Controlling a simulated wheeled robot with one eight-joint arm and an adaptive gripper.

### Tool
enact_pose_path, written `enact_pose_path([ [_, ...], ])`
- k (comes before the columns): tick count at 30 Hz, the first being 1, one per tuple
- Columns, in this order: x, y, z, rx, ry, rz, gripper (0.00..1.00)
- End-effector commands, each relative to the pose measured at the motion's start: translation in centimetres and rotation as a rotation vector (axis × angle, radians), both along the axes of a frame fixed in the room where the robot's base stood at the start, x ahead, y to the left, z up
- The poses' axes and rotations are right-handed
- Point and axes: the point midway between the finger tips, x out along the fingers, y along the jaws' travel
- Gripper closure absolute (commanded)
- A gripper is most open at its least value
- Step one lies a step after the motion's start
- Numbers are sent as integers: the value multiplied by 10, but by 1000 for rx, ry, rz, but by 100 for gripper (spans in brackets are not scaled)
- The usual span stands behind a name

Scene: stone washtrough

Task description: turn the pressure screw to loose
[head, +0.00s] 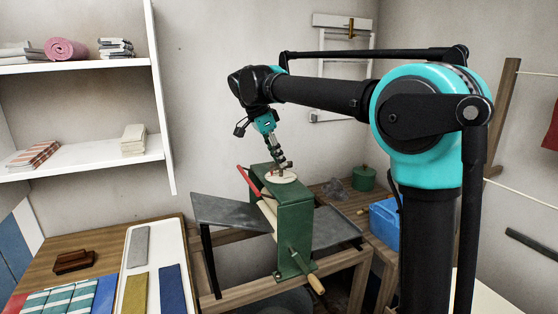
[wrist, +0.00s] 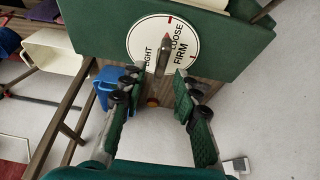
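The pressure screw's round white dial (head: 281,177) lies on top of the green mangle frame (head: 293,215). In the wrist view the dial (wrist: 138,40) carries the words LIGHT, LOOSE and FIRM and a red mark at its far edge. A narrow grey-brown pointer handle (wrist: 163,52) stands over the dial, its tip between LIGHT and LOOSE. My gripper (head: 282,166) is just above the dial. In the wrist view my gripper (wrist: 159,73) is open, with one finger on each side of the handle and gaps between. Whether the handle's base is between the fingers is unclear.
Grey-green boards (head: 228,212) extend from both sides. A blue tub (head: 384,220) and green pot (head: 364,178) stand at right. A white tray (head: 139,284) with cloths lies on the left table.

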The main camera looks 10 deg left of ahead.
Motion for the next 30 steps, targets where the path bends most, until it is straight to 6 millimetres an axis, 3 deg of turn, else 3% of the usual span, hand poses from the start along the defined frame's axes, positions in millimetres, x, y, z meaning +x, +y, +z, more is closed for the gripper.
enact_pose_path([
  [9, -12, 22, 59, 0, 0, 2, 69],
  [15, -18, 32, 87, 0, -1, 0, 69],
  [21, -21, 36, 99, 0, 0, 0, 69],
  [30, -21, 36, 100, 0, 0, 0, 69],
])
